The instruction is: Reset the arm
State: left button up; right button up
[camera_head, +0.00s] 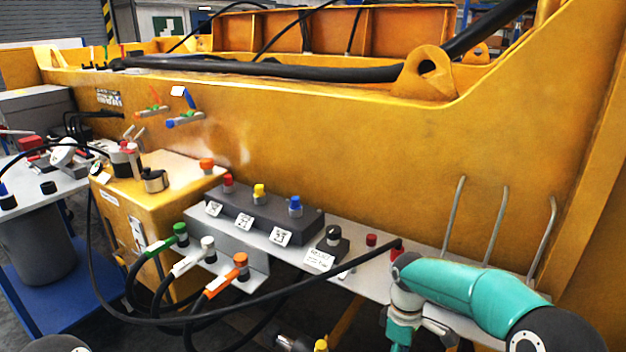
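My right arm (455,285), teal with grey joints, comes in from the lower right. Its upper link reaches left over the light grey shelf, and its wrist end (404,318) bends down and leaves the bottom edge of the picture. The fingers of my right gripper do not show. My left gripper does not show either. A dark rounded part at the bottom left corner is cut off, and I cannot tell what it is.
The shelf (345,272) carries a dark block (262,222) with red, yellow and blue caps. Green, white and orange plugs (240,262) with black cables sit in front. A yellow cabinet (150,195) stands left. A large yellow casting (330,130) fills the back; bent rods (497,225) rise right.

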jog(key=s+a+f+m+t+y+p, duration=0.1)
jog(key=s+f+m, duration=0.5)
jog(key=s, duration=0.6)
jog(key=s+a+f+m+t+y+p, duration=0.1)
jog(key=s+a+f+m+y+p, duration=0.1)
jog(key=s+a+f+m, duration=0.4)
jog(key=s+f+y, duration=0.1)
jog(key=s+f, duration=0.3)
jog(key=s, duration=0.1)
jog(key=shift+s+a+m, duration=0.25)
jog(key=shift+s+m, duration=0.1)
jog(key=shift+m, duration=0.05)
